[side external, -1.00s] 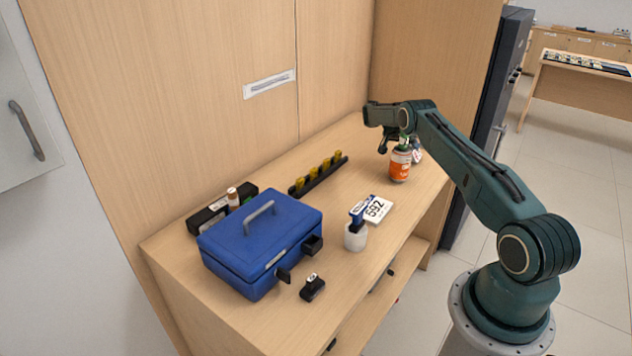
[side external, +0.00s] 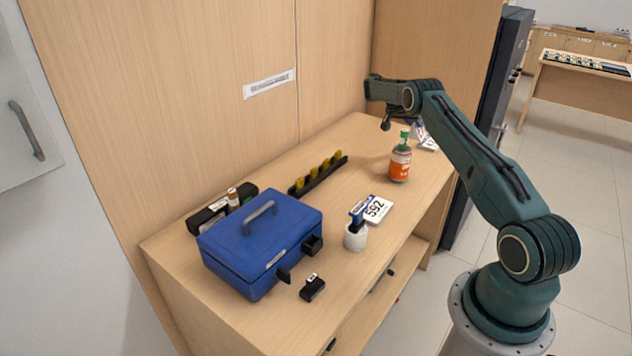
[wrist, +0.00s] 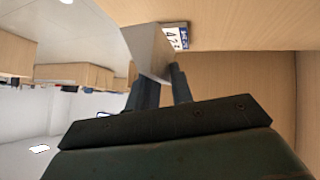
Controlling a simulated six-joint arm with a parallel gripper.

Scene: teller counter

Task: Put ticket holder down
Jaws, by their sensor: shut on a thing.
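In the wrist view my gripper (wrist: 160,88) is shut on a pale grey, wedge-shaped thing, apparently the ticket holder (wrist: 149,48). Its far side is hidden. A white number card with a blue strip (wrist: 175,36) shows just past it. In the side view my gripper (side external: 387,121) hangs above the back right of the counter, just behind an orange-labelled bottle with a green cap (side external: 400,163). The held thing is hard to make out there. A small white-and-blue piece (side external: 418,131) and a white card (side external: 428,144) show beyond the bottle, partly hidden by my arm.
A blue cash box (side external: 262,240) stands front left, with a small black stamp (side external: 313,287) beside it. A white pot (side external: 355,238) and a 592 card (side external: 377,209) stand mid-counter. A black rack with yellow pieces (side external: 318,176) lies at the wall. Bare counter lies between rack and bottle.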

